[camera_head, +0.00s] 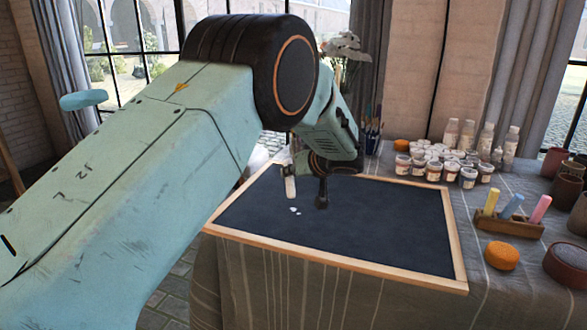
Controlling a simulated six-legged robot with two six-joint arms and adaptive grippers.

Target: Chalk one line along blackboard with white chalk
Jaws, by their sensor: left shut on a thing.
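The blackboard (380,226) lies flat on the table, dark with a light wooden frame. My left gripper (306,192) is over its far left part, with the arm reaching in from the left. It is shut on a pale upright stick, the white chalk (290,187). The chalk's upper end is hidden by the gripper, and I cannot tell whether its lower end touches the board. Small white marks or bits (295,211) show on the board just below the chalk. My right gripper is out of view.
A wooden holder (508,225) with yellow, blue and pink chalks stands right of the board. An orange sponge (502,256) lies in front of it. Several paint jars (433,172) and bottles stand behind the board. The board's middle and right are clear.

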